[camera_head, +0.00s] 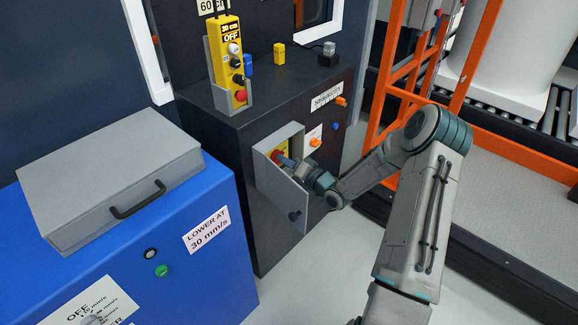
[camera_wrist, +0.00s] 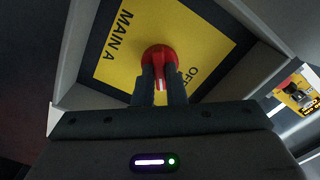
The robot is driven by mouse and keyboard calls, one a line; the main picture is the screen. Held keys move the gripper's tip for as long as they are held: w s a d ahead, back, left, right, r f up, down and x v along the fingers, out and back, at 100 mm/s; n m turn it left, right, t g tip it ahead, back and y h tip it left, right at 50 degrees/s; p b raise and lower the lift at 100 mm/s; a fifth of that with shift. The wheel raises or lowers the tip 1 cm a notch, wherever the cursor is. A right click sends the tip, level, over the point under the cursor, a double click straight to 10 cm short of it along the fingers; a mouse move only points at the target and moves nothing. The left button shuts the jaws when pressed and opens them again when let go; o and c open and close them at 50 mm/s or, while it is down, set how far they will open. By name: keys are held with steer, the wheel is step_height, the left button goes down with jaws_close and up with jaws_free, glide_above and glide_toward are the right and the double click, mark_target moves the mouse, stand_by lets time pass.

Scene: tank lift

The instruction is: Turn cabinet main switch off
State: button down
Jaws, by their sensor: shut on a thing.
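The main switch is a red rotary knob (camera_wrist: 158,55) on a yellow plate (camera_wrist: 118,65) marked "MAIN A" and "OFF" in the wrist view. In the head view the red knob (camera_head: 277,155) shows inside a small grey box on the front of the dark cabinet (camera_head: 262,215). The box's grey door (camera_head: 278,198) stands open. My gripper (camera_wrist: 161,82) reaches into the box with its fingers shut on the red knob, one on each side. A white mark on the knob shows between the fingers. Part of the knob is hidden by the fingers.
A blue cabinet (camera_head: 215,270) with a grey case (camera_head: 105,175) stands at the left. A yellow pendant (camera_head: 228,65) stands on the dark cabinet. An orange frame (camera_head: 395,75) rises at the right. Bare floor (camera_head: 325,270) lies in front of the dark cabinet.

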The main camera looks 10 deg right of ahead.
steer(key=n+b, duration=0.1)
steer(key=n, duration=0.1)
steer(key=n+b, duration=0.3)
steer(key=shift+a+f+n, duration=0.2)
steer(key=shift+f+n, duration=0.05)
steer(key=shift+n, duration=0.15)
steer(key=n+b, duration=0.3)
steer(key=shift+n+b, duration=0.8)
steer(key=shift+n, duration=0.1)
steer(key=shift+r, duration=0.15)
steer(key=c, duration=1.5)
jaws_free()
steer(key=shift+d, duration=0.1)
